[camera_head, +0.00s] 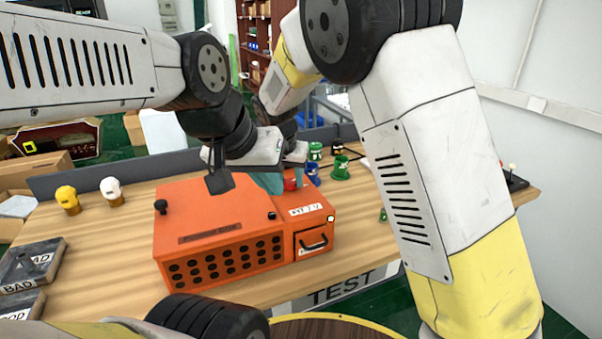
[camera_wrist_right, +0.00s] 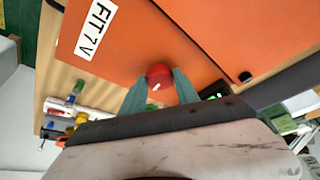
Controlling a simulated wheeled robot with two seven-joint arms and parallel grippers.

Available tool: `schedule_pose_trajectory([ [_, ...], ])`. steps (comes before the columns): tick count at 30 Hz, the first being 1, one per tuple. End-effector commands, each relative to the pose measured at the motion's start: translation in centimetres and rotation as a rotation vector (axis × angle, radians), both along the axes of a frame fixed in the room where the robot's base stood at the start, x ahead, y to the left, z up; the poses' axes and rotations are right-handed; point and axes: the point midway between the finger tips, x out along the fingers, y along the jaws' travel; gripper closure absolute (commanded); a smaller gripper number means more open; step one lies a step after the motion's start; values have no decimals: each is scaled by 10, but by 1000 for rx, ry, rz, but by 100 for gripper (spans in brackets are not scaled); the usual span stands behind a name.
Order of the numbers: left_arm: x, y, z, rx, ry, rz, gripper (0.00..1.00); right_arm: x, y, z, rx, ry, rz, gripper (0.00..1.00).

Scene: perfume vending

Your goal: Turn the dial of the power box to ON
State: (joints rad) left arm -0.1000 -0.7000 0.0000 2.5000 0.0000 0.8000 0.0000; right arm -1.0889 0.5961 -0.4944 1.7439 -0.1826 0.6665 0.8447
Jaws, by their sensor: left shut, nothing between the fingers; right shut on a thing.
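The power box (camera_head: 215,235) is an orange case on the wooden table. Its narrower right section bears a white label that shows in the right wrist view (camera_wrist_right: 95,28). A round red dial (camera_wrist_right: 159,74) with a small white mark sits on this section. It also shows, partly covered, in the head view (camera_head: 290,184). My right gripper (camera_wrist_right: 160,88) is shut on the dial, one teal finger on each side. In the head view it is mostly hidden behind my left wrist. My left gripper (camera_head: 268,182) is shut and empty, just left of the dial over the box.
Green and blue cups (camera_head: 340,168) stand behind the box. My arms are close together above the box.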

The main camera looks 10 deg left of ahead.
Motion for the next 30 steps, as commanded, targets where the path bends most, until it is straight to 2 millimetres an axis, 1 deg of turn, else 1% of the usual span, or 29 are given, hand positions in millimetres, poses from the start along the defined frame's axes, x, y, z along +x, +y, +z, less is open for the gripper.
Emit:
schedule_pose_trajectory([
  [4, 0, 0, 0, 0, 0, 0, 100, 0, 2, 0, 0, 0, -75, 100],
  [10, 0, 0, 0, 0, 0, 0, 100, 0, 2, -1, 0, 1, -138, 100],
  [26, 0, 0, 0, 0, 0, 0, 100, -1, 2, -1, 0, 3, -161, 100],
  [27, 0, 0, 0, 0, 0, 0, 100, -1, 2, -1, 0, 3, -161, 59],
  [30, 0, 0, 0, 0, 0, 0, 100, 0, 2, -1, 1, 3, -160, 41],
])
